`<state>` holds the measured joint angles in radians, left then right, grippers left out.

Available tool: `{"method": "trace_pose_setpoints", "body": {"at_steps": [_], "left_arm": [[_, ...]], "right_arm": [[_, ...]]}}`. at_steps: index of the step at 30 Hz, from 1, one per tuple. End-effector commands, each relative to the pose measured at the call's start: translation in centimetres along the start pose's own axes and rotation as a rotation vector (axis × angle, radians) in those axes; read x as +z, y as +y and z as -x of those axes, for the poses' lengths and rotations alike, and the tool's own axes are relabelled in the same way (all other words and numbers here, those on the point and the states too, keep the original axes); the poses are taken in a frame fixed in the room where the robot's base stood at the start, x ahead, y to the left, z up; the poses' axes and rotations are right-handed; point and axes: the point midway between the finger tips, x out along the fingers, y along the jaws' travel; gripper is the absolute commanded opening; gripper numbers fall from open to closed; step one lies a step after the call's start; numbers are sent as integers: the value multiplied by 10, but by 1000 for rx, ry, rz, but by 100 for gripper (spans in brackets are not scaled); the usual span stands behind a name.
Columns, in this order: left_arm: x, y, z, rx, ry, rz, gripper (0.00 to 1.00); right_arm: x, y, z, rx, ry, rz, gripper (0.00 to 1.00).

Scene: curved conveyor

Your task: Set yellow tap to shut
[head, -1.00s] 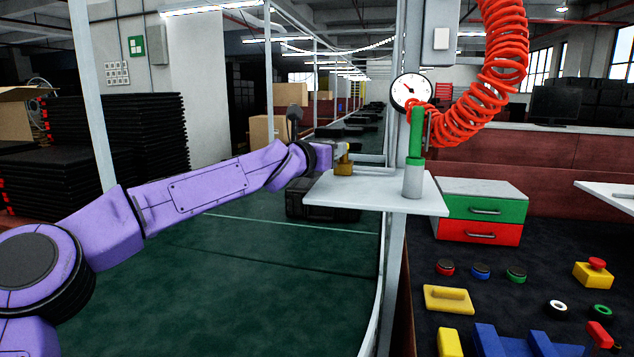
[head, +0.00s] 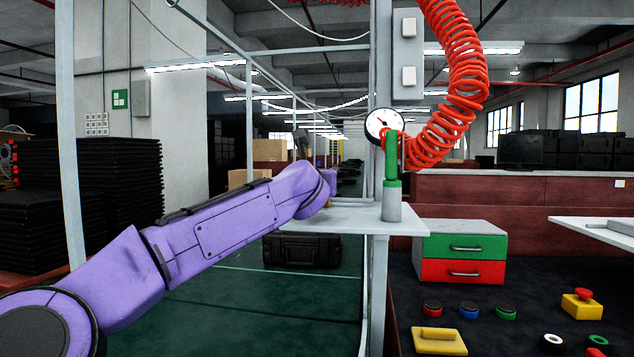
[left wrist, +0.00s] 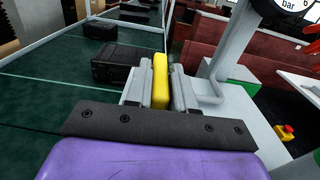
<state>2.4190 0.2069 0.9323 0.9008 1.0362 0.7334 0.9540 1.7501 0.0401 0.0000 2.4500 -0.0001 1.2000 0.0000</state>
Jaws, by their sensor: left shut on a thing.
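The yellow tap's handle (left wrist: 160,80) shows in the left wrist view as an upright yellow bar between the two grey fingers. My left gripper (left wrist: 161,92) is shut on it. In the head view my purple left arm reaches in from the left to the white shelf (head: 365,218), and its wrist hides the gripper and nearly all of the tap. The grey pipe (left wrist: 208,85) stands just right of the fingers in the wrist view. How far the handle is turned is hard to tell. My right gripper is not in view.
A pressure gauge (head: 383,125), a green-handled fitting (head: 392,165) and a coiled red hose (head: 455,70) stand right of my left wrist. A black case (head: 302,250) lies on the green conveyor beyond the arm. A drawer box (head: 463,252) and buttons are at right.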

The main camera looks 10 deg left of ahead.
Motion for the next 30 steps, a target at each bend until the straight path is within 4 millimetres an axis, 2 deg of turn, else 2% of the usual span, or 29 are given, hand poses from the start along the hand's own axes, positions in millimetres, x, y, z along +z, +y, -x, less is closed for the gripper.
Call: {"method": "trace_pose_setpoints", "body": {"at_steps": [7,8,9,17,20,24,30], "left_arm": [[2,1,0,0,-3,0,0],[2,1,0,0,-3,0,33],[2,1,0,0,-3,0,45],[1,1,0,0,-2,0,45],[0,1,6,0,-3,1,45],[-4,1,35,-2,-5,-1,45],[-2,0,82,-2,-5,-1,45]], "right_arm": [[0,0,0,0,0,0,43],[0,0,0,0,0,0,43],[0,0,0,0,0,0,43],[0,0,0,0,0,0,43],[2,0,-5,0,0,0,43],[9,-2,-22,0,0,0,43],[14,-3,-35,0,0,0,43]]}}
